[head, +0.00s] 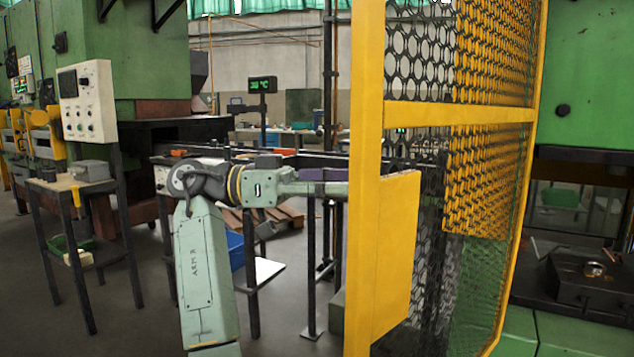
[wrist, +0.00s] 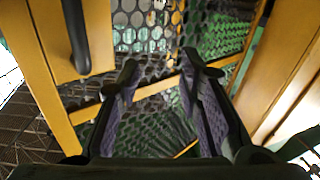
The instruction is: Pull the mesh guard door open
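The mesh guard door has a yellow frame (head: 365,80) and dark mesh (head: 420,50), and stands at the centre right of the head view. A yellow plate (head: 400,250) is on its lower part. My arm reaches behind the yellow upright, which hides my gripper in the head view. In the wrist view my gripper (wrist: 158,78) is open, with nothing between its fingers. Yellow bars and mesh show beyond the fingers. A dark upright handle (wrist: 76,35) on a yellow frame member is at upper left, apart from the left finger.
A green press (head: 585,80) with a dark bed stands at the right. A dark table and a wooden pallet (head: 285,215) lie behind my arm.

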